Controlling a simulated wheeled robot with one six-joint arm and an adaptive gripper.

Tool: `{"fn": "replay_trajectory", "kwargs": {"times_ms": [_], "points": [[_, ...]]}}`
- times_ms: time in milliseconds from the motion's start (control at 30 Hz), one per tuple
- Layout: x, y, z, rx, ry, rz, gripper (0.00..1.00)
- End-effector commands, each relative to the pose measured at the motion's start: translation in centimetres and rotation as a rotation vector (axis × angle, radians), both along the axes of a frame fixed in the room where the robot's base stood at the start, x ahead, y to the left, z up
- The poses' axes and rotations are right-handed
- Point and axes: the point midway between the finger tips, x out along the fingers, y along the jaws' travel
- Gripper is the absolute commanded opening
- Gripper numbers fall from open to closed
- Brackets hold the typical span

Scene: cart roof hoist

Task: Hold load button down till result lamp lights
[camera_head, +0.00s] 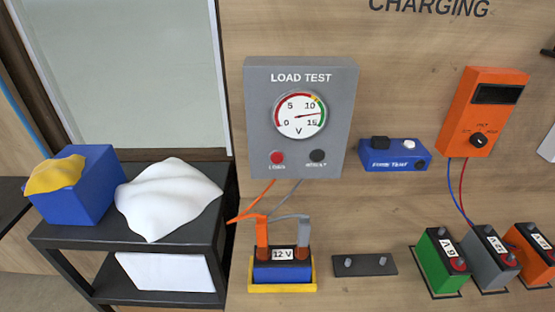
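The grey LOAD TEST box (253,130) is mounted on the wooden wall. Its round gauge (299,114) has a needle pointing right, a little above the 15 mark, near the green band. The red load button (277,157) is at the box's lower left, with nothing touching it. The result lamp (317,156) at the lower right is dark, and its label is too small to read surely. A blue 12 V battery (283,272) stands in a yellow tray below, with orange and grey clamps on its terminals. My gripper is not in view.
A black cart (190,240) with a blue box (80,187) and a white cloth (168,197) stands at left. A blue fuse tester (394,156) and an orange meter (484,115) are right of the box. Several batteries stand at lower right. The space before the box looks clear.

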Motion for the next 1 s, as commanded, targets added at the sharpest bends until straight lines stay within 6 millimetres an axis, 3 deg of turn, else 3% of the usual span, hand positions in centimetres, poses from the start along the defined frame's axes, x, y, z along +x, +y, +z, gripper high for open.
{"fn": "replay_trajectory", "kwargs": {"times_ms": [33, 100, 1000], "points": [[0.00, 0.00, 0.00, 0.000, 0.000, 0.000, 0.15], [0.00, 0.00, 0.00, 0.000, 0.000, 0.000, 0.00], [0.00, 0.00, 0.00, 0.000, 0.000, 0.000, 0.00]]}}
